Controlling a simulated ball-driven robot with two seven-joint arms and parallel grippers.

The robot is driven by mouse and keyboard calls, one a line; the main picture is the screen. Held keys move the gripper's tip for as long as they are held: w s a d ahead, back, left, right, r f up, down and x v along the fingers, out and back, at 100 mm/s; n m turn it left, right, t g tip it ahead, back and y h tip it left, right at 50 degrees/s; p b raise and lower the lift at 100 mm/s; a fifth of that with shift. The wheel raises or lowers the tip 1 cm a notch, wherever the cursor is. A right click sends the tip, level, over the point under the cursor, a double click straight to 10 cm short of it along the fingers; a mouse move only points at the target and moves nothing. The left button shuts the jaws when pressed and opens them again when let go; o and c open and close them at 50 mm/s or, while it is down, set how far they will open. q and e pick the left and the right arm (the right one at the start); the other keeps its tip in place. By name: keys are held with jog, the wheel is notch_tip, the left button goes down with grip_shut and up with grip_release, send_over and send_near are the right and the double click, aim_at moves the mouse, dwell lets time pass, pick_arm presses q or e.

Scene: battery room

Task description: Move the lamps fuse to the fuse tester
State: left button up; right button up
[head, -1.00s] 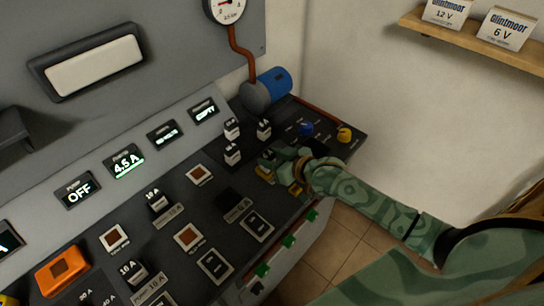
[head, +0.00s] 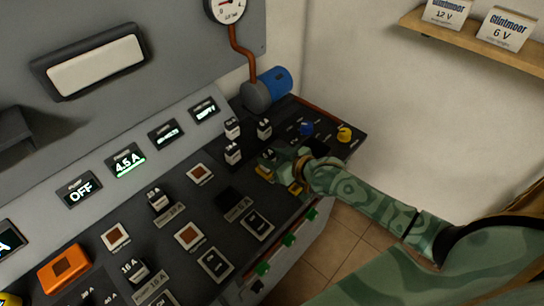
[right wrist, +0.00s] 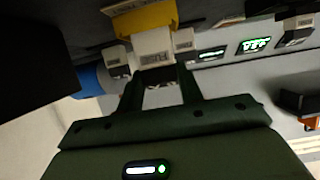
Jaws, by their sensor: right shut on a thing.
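My right gripper (head: 281,168) is low over the right part of the dark sloping panel. It is shut on a small pale block, the held fuse (right wrist: 153,45), which shows at the fingertips in the right wrist view. Yellow parts (head: 265,172) also show beside the gripper in the head view. I cannot tell whether the block touches the panel. The fuse tester cannot be surely picked out. My left gripper is not in view.
Black-and-white fuses (head: 232,153) stand just left of the gripper. A blue cylinder (head: 275,82), a blue knob (head: 306,129) and a yellow knob (head: 344,134) are behind it. A display reads 4.5 A (head: 127,163). An orange box (head: 64,271) is at the lower left.

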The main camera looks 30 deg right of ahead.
aim_at(271, 159)
jog(key=shift+f+b, duration=0.35)
jog(key=shift+f, duration=0.25)
jog(key=o, duration=0.7)
jog(key=shift+o, duration=0.2)
jog(key=shift+s+d+r+p, duration=0.15)
jog(key=shift+s+r+p, duration=0.25)
jog(key=shift+p, duration=0.2)
jog(key=p+v, duration=0.3)
jog(key=v, duration=0.1)
jog(key=shift+s, duration=0.1)
jog(key=p+v, duration=0.4)
jog(key=shift+s+d+r, duration=0.1)
jog(key=shift+s+d, duration=0.05)
jog(key=shift+s, duration=0.2)
jog(key=shift+s+d+r+p, duration=0.1)
jog(key=shift+s+d+p, duration=0.1)
jog(key=shift+s+p, duration=0.3)
